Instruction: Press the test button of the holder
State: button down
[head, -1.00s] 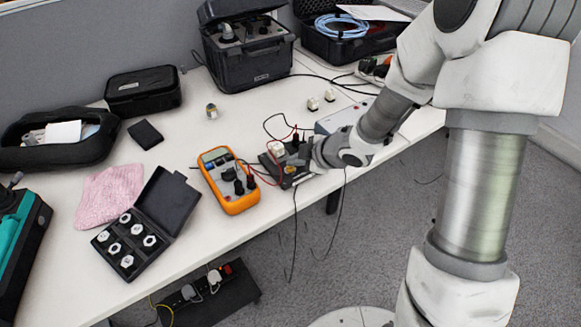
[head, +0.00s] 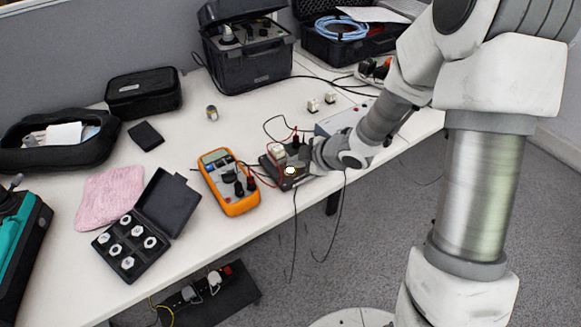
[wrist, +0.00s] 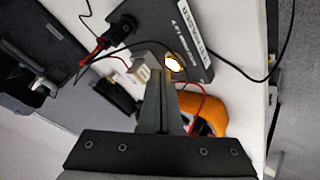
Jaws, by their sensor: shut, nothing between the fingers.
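The holder (head: 283,181) is a dark box near the front edge of the table, right of the multimeter. A round button on it glows bright yellow-white in the head view (head: 290,171) and in the wrist view (wrist: 174,62). In the wrist view the holder (wrist: 203,65) carries white lettering, and a pale block (wrist: 142,72) sits beside the button. My gripper (wrist: 161,76) is shut and empty, its fingertips close beside the button. I cannot tell whether they touch it. In the head view my wrist hides the holder's right part.
An orange multimeter (head: 230,190) stands left of the holder, with red and black leads between them. A grey box (head: 340,120) lies behind my wrist. An open black case (head: 135,240) with several white pieces and a pink cloth (head: 108,197) lie to the left.

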notch_tip(320, 180, up, 6)
jog(key=p, duration=0.6)
dwell(0.4)
